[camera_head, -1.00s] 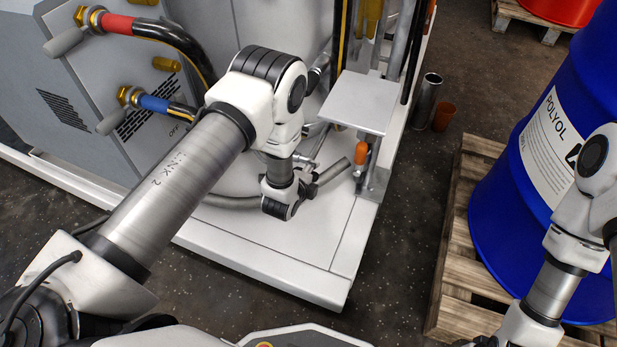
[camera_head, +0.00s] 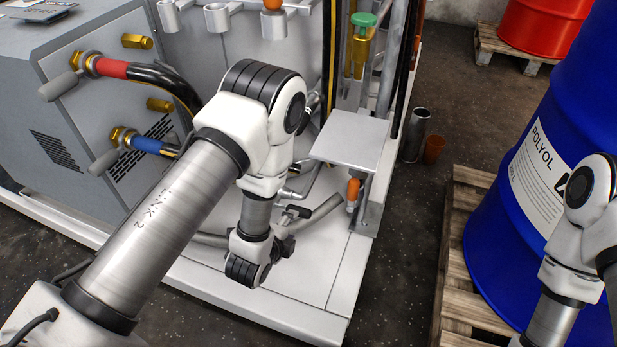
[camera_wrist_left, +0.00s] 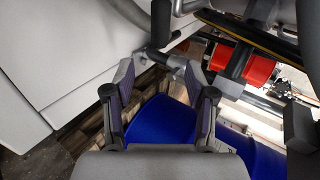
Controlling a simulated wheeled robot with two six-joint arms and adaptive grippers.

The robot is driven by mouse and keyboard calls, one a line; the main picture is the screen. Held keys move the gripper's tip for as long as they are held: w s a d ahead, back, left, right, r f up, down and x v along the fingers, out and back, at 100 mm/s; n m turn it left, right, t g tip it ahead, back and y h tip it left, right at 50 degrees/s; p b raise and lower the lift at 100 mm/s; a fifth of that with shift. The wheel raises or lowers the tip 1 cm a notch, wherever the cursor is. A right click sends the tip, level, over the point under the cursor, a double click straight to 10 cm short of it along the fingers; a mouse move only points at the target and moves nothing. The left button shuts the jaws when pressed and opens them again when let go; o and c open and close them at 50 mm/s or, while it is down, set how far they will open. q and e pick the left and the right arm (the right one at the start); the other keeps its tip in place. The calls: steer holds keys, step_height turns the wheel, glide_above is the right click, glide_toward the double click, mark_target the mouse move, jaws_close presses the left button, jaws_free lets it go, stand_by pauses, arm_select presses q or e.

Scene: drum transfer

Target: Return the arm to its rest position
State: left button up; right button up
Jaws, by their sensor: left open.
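My left arm comes in from the left in the head view, with its elbow (camera_head: 262,100) high and its forearm pointing down to the wrist (camera_head: 248,262) above the white platform. The fingers are largely hidden there behind the wrist. In the left wrist view my left gripper (camera_wrist_left: 159,68) is open, with its two dark fingers apart and nothing held between them. A grey pipe-like part and a blue drum (camera_wrist_left: 160,117) show beyond the fingers. My right arm (camera_head: 575,240) shows at the right edge of the head view; its gripper is out of view.
A grey machine with a red-banded hose (camera_head: 112,68) and a blue-banded hose (camera_head: 153,145) stands left. A flat plate (camera_head: 350,138) and upright posts stand right of my left arm. A blue drum (camera_head: 510,215) stands on a wooden pallet (camera_head: 455,255). Dark floor lies between platform and pallet.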

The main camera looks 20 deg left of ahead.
arm_select(q)
steer(key=s+a+f+n+g, duration=0.2)
steer(key=s+f+n+g, duration=0.15)
steer(key=s+n, duration=0.35)
steer(key=s+a+f+n+g, duration=0.15)
steer(key=s+n+g, duration=0.3)
steer(key=s, duration=0.55)
steer(key=s+a+f+n+g, duration=0.1)
steer(key=s+f+n+g, duration=0.25)
steer(key=s+n, duration=0.35)
step_height(320, 180, up, 33)
steer(key=s+p, duration=0.1)
steer(key=p, duration=3.1)
steer(key=shift+f+y+p, duration=0.15)
steer(key=shift+y+p, duration=0.15)
steer(key=shift+p, duration=0.1)
steer(key=shift+a, duration=0.1)
